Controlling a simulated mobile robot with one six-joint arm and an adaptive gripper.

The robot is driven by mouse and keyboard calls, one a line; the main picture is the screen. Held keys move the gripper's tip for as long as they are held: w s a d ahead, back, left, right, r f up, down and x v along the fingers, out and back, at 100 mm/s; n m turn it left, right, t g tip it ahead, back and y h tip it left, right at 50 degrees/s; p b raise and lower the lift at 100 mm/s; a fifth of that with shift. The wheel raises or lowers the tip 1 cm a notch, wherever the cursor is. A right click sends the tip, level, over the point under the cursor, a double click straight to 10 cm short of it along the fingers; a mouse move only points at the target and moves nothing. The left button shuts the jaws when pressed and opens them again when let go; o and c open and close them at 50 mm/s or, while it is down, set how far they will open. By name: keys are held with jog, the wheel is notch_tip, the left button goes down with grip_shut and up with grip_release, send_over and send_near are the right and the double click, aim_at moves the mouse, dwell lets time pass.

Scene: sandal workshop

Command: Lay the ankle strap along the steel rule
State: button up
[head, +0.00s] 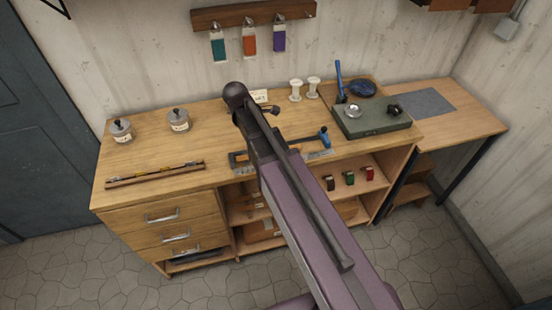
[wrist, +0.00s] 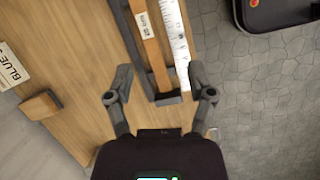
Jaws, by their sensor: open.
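In the wrist view my gripper (wrist: 160,96) is open, with its fingers wide apart and nothing held. Just beyond the fingertips are the white steel rule (wrist: 179,45) with black marks and a tan strip (wrist: 152,50) with a white label, which looks like the ankle strap. The strip runs beside the rule, in or along a dark frame; exact contact is unclear.
Two lidded jars (head: 179,120) and a long dark-and-wood rack (head: 155,175) are on the left. Two white spools (head: 296,90) stand at the back, beside a green box (head: 371,122). A BLUE card (wrist: 12,68) lies left in the wrist view.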

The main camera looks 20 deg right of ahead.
jog(key=s+d+f+m+y, duration=0.1)
jog(key=s+d+m+y, duration=0.2)
jog(key=s+m, duration=1)
jog(key=shift+s+d+m+y, duration=0.2)
jog(key=shift+m+y, duration=0.2)
jog(key=shift+m, duration=0.6)
jog(key=shift+f+b, duration=0.6)
jog(key=shift+b, duration=0.05)
